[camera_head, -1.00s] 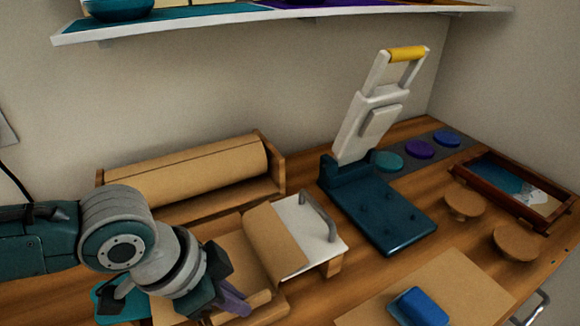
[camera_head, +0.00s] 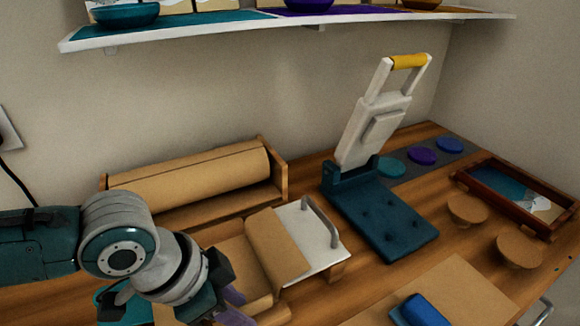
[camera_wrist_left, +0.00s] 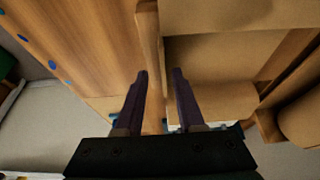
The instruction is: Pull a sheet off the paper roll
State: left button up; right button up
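The paper roll (camera_head: 190,178) is a long brown cylinder lying in a wooden holder (camera_head: 281,170) against the back wall in the head view. A wooden wall (camera_wrist_left: 148,45) of the box shows beyond the fingers. My right gripper is in neither view.
A white plate with a grey handle (camera_head: 316,236) and brown paper stands right of the gripper. A teal press with a raised white arm (camera_head: 380,215) is behind it. A blue block (camera_head: 424,310) lies on a brown sheet (camera_head: 465,290). A shelf (camera_head: 300,25) overhangs the back.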

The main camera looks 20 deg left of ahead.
pick_arm(q)
jog(key=p+v, duration=0.2)
jog(key=v, duration=0.7)
jog(key=shift+r, duration=0.25)
jog(key=shift+s, duration=0.1)
jog(key=s+d+r+p, duration=0.2)
jog(key=s+d+r, duration=0.2)
jog(key=d, duration=0.3)
jog(key=s+a+r+n+y+p, duration=0.3)
jog(key=s+a+r+n, duration=0.3)
jog(key=s+a, duration=0.1)
notch_tip(320, 180, up, 36)
jog(key=p, duration=3.6)
jog(key=shift+w+d, duration=0.35)
